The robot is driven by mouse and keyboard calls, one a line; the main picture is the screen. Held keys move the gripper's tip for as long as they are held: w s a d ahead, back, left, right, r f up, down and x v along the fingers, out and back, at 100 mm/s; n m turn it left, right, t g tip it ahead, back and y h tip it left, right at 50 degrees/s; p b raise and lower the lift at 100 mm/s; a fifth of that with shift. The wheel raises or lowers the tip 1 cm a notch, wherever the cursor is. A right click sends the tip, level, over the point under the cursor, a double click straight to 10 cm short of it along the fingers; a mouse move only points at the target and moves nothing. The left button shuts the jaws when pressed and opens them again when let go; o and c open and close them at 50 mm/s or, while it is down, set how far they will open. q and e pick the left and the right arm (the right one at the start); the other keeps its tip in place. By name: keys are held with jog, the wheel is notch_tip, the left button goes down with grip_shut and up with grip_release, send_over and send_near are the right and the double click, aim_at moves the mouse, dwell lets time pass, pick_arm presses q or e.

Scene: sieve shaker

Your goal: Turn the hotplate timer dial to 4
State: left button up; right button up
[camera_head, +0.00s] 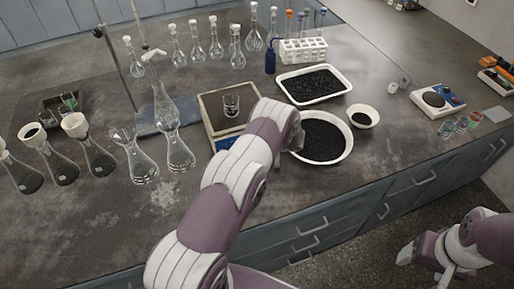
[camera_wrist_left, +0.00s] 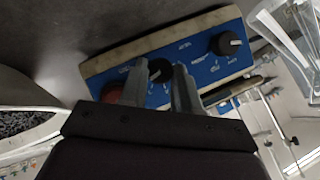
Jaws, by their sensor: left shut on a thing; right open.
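The hotplate (camera_head: 204,102) stands mid-bench with a small beaker (camera_head: 231,105) on its top. Its blue front panel (camera_head: 222,144) is partly covered by my left arm in the head view. The labels and dial settings are too small to read. My right gripper (camera_head: 406,254) is open and empty, low beyond the bench front.
A round white bowl of dark grains (camera_head: 349,148) stands right of the hotplate, close to my left arm. A tray of black granules (camera_head: 345,77) is behind it. Tall flasks (camera_head: 181,155) stand at the left. Bare bench lies at the front left.

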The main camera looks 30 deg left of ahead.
pick_arm(q)
jog(key=shift+w+d+f+m+y+b, duration=0.1)
jog(key=shift+m+y+b, duration=0.5)
jog(key=shift+m+b, duration=0.4)
jog(key=shift+g, duration=0.3)
jog(key=o, duration=1.1)
jog(key=shift+c, duration=0.2)
jog(key=b+v, duration=0.2)
jog(key=v, duration=1)
jog(key=shift+d, duration=0.35)
